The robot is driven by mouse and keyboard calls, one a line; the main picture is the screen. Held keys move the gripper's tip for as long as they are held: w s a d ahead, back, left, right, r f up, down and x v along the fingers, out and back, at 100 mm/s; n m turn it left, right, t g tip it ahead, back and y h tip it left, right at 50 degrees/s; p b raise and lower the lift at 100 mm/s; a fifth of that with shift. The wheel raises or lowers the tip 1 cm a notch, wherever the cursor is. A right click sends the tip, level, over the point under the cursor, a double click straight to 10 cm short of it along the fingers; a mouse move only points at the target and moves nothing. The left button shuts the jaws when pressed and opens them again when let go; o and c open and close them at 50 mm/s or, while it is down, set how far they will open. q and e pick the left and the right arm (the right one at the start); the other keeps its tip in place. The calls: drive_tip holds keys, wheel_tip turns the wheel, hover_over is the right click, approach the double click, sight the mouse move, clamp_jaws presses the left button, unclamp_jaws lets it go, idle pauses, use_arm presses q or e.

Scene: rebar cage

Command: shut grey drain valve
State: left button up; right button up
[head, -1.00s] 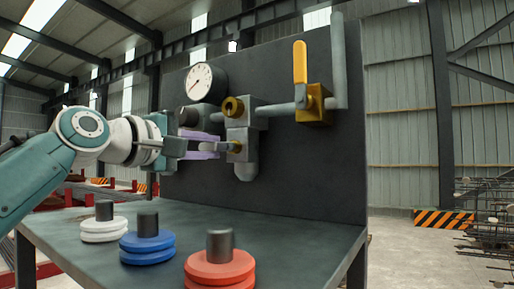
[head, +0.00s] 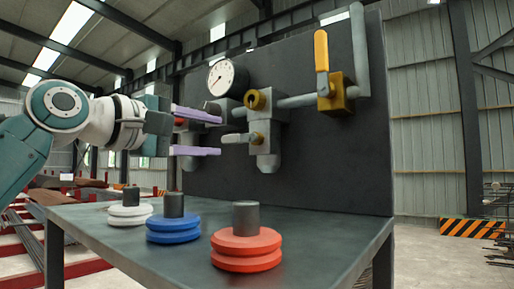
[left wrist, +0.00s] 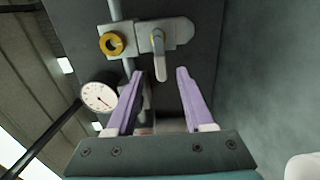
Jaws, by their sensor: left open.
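The grey drain valve's lever (head: 236,138) lies level, pointing left from its brass stem (head: 257,139) on the lower body of the pipework. In the left wrist view the grey lever (left wrist: 159,66) points toward my gripper. My left gripper (head: 221,135) has two purple fingers and comes in from the left. It is open, with one finger above the lever's height and one below. In the left wrist view my gripper (left wrist: 160,71) shows the lever's end between the two fingertips, with gaps on both sides. My right gripper is not in view.
A round gauge (head: 227,78), a brass port (head: 257,99) and a yellow-handled valve (head: 322,52) are on the dark panel (head: 335,150). White (head: 130,212), blue (head: 173,232) and red (head: 246,250) disc stacks stand on the table (head: 105,235) below my gripper.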

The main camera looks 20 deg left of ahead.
use_arm(q)
drive_tip(key=b+v, duration=0.1)
drive_tip(key=v, duration=0.3)
drive_tip(key=shift+s+b, duration=0.2)
drive_tip(key=shift+b, duration=0.15)
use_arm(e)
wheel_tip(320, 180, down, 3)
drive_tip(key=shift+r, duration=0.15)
